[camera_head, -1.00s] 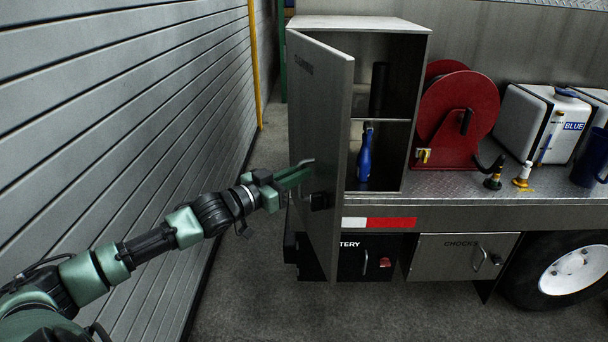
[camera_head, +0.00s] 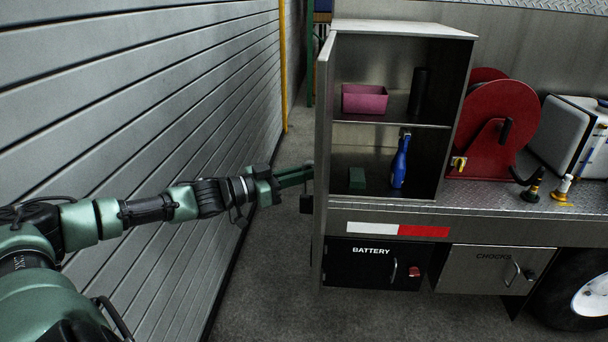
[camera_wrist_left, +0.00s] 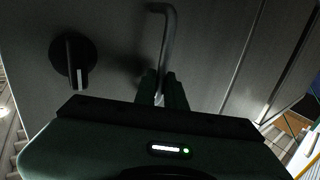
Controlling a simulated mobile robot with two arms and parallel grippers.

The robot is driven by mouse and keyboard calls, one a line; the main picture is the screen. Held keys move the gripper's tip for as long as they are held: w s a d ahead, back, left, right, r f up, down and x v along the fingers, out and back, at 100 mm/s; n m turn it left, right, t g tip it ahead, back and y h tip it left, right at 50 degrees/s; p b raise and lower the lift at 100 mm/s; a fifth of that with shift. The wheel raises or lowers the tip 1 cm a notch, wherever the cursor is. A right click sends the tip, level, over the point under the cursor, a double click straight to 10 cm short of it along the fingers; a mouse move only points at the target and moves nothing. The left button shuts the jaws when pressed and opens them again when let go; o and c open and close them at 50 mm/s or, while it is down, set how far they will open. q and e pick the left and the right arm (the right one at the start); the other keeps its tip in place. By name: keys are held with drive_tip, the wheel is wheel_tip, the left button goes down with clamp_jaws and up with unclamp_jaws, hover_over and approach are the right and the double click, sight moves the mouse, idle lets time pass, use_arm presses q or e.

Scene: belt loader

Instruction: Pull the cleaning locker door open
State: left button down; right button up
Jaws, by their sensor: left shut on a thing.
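The cleaning locker (camera_head: 456,110) is a grey metal cabinet on the truck deck. Its door (camera_head: 324,170) stands wide open on the left, seen nearly edge-on in the head view. My left gripper (camera_head: 306,174) is at the outer face of the door. In the left wrist view the left gripper (camera_wrist_left: 162,88) is shut on the door's bent-bar handle (camera_wrist_left: 168,40). A black knob latch (camera_wrist_left: 73,62) sits on the door to the left of the handle. My right gripper is not in view.
A shutter wall (camera_head: 130,90) runs close along the left. A red hose reel (camera_head: 500,120) stands right of the locker.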

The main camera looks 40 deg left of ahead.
use_arm(q)
drive_tip(key=shift+w+a+r, duration=0.1)
drive_tip(key=shift+r, duration=0.15)
drive_tip(key=c, duration=1.8)
unclamp_jaws()
drive_tip(key=shift+o, duration=0.2)
drive_tip(key=shift+w+f, duration=0.15)
drive_tip(key=shift+f, duration=0.05)
drive_tip(key=p+v, duration=0.3)
drive_tip(key=v, duration=0.4)
drive_tip(key=shift+s, duration=0.3)
drive_tip(key=shift+a, duration=0.15)
